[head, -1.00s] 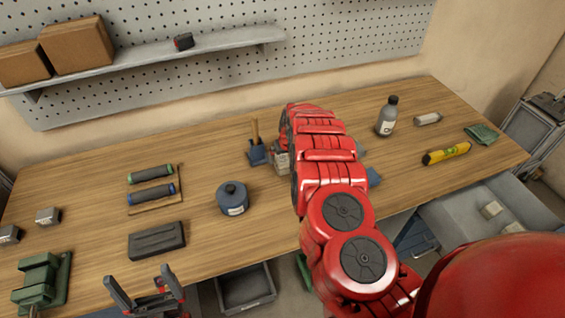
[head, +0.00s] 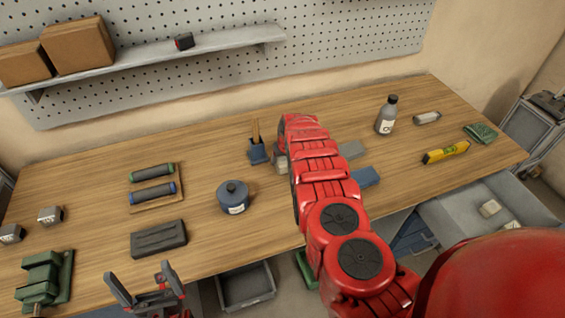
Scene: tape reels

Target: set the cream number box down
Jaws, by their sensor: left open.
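A small pale block (head: 281,165) shows at the left edge of my red right arm, on or just above the bench. It may be the cream number box, but the arm covers much of it and no number can be read. My right gripper is hidden behind that arm, so its hold cannot be seen. My left gripper (head: 142,280) is open and empty at the bottom left, in front of the bench edge.
On the wooden bench (head: 100,185), a blue holder (head: 257,153) stands close left of the pale block. Blue blocks (head: 365,177) lie right of my arm. A bottle (head: 386,116) and yellow level (head: 446,153) are further right.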

